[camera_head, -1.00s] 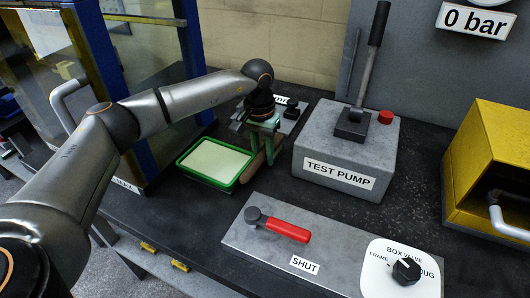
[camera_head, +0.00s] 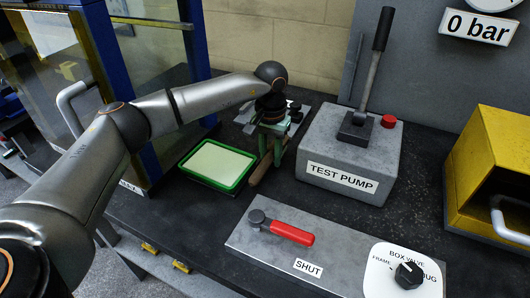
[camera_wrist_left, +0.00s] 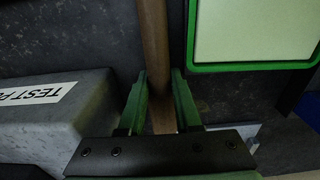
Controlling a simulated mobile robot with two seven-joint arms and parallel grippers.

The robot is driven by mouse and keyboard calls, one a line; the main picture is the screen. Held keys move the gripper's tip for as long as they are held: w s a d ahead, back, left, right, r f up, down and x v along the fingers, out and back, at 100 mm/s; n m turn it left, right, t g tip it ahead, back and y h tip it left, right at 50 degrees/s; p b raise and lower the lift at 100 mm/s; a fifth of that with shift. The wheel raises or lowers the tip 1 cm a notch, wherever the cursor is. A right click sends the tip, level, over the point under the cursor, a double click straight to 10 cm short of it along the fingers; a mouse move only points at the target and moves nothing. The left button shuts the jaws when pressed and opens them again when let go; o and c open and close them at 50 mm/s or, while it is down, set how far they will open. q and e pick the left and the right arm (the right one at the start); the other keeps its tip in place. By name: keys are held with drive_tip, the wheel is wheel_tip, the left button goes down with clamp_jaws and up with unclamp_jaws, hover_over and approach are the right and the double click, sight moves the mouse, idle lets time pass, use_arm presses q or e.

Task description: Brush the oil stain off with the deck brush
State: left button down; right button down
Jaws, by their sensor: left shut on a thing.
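My left gripper (camera_head: 268,160), with green fingers, is low over the dark bench between the green-rimmed tray and the test pump. It is shut on a brown wooden handle (camera_head: 261,172), which I take to be the deck brush's. In the left wrist view the handle (camera_wrist_left: 154,40) runs between the two fingers (camera_wrist_left: 160,85). The brush's head and bristles cannot be made out. I cannot pick out the oil stain on the dark bench top. My right gripper is not in view.
The green-rimmed tray (camera_head: 239,184) lies left of the gripper. The grey test pump (camera_head: 350,150) with its upright lever stands right. In front is a plate with a red handle (camera_head: 292,233) marked SHUT. A yellow box (camera_head: 500,150) stands far right. The bench between is bare.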

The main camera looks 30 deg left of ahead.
use_arm(q)
drive_tip(key=shift+d+f, duration=0.1)
drive_tip(key=shift+d, duration=0.55)
drive_tip(key=shift+r+p, duration=2.35)
drive_tip(key=shift+r, duration=1.25)
drive_tip(key=shift+f, duration=0.1)
